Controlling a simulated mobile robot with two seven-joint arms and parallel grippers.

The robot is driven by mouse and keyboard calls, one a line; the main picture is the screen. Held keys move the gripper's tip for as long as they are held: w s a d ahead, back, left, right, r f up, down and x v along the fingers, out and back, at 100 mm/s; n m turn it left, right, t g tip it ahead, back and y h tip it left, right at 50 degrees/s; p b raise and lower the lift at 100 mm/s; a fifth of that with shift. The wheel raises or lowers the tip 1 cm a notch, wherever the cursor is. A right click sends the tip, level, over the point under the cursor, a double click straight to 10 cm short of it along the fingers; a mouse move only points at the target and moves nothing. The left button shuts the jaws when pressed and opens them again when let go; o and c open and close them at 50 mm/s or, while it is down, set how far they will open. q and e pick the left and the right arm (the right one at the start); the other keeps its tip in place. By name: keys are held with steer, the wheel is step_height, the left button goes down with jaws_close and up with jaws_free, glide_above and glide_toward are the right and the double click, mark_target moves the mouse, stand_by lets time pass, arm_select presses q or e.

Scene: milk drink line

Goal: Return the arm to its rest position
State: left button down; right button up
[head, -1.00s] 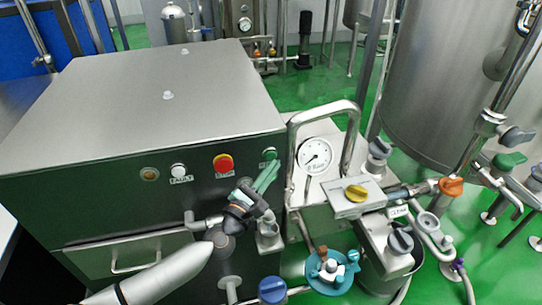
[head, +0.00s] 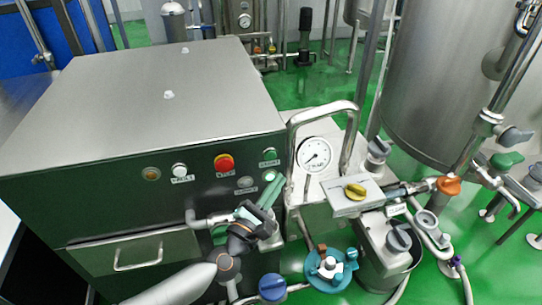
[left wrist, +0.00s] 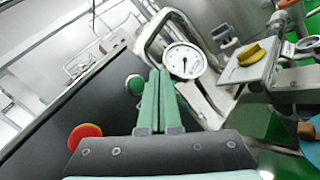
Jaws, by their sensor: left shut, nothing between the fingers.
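My left gripper (head: 270,190) is in front of the dark front panel of the steel cabinet, just below the green button (head: 270,154). In the left wrist view its two green fingers (left wrist: 158,100) lie side by side, shut, with nothing between them. They point toward the handle frame and pressure gauge (left wrist: 183,60). The red button (left wrist: 85,136) is left of the fingers in that view, and the green button (left wrist: 135,84) is close beside them. My right gripper is not in view.
The steel cabinet (head: 140,95) fills the left. The gauge (head: 314,155), bent handle (head: 349,120), yellow knob (head: 355,191) and orange knob (head: 449,185) stand to the right. A blue knob (head: 272,288) and teal-handled valve (head: 330,266) are low in front. Green floor shows beyond.

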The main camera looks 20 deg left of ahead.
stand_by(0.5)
arm_select(q)
steer(key=s+d+f+m+g+h, duration=0.2)
steer(key=s+d+f+m+g, duration=0.25)
steer(key=s+f+m, duration=1.05)
steer(key=s+a+f+m+g+y, duration=0.3)
steer(key=s+a+f+m+g, duration=0.2)
steer(key=m, duration=0.8)
steer(key=s+a+f, duration=0.1)
steer(key=s+f, duration=0.2)
steer(key=shift+s+f+m+y, duration=0.2)
steer(key=shift+m+y, duration=0.1)
